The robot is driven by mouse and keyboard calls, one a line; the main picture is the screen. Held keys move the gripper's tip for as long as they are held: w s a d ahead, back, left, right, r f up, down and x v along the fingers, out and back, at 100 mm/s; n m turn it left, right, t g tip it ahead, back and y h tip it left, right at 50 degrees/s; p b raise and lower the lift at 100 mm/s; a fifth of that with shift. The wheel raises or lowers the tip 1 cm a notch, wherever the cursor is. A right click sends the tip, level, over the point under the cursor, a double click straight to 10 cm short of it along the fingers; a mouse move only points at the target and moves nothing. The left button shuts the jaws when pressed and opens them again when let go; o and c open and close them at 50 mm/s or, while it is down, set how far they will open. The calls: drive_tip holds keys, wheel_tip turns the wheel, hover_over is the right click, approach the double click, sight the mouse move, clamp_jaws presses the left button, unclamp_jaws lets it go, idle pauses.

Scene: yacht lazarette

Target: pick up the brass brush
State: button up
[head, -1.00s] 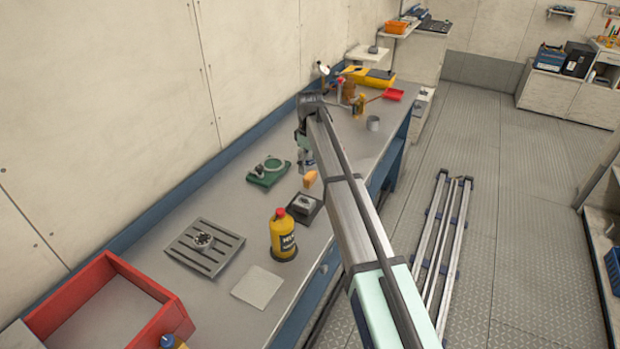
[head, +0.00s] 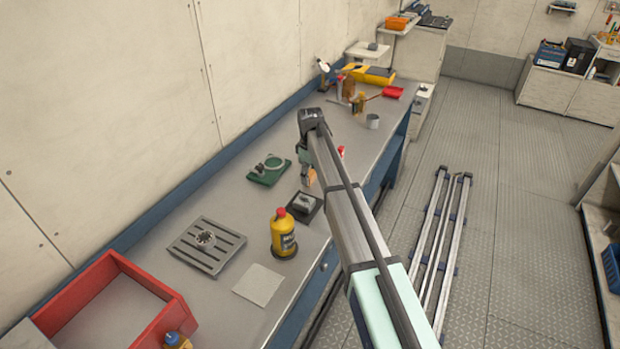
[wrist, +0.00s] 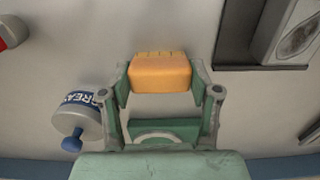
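The brass brush appears as an orange-tan block (wrist: 160,72) with small dark marks along its top edge in the wrist view. It also shows in the head view (head: 310,177), just beyond the dark square-based item on the bench. My gripper (wrist: 160,84) has one green finger pad on each side of the block, with no clear gap at either side. It looks shut on it. In the head view my gripper (head: 304,168) is low over the bench, partly hidden by my arm. The block's underside is hidden, so I cannot tell whether it touches the bench.
A yellow bottle (head: 283,235), a dark square-based item (head: 304,207) and a green fixture (head: 268,170) are nearby on the bench (head: 225,290). A red bin (head: 150,330) is at the front.

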sight(310, 173)
idle(0.3)
wheel_tip(310, 173, up, 20)
drive_tip(key=b, duration=0.4)
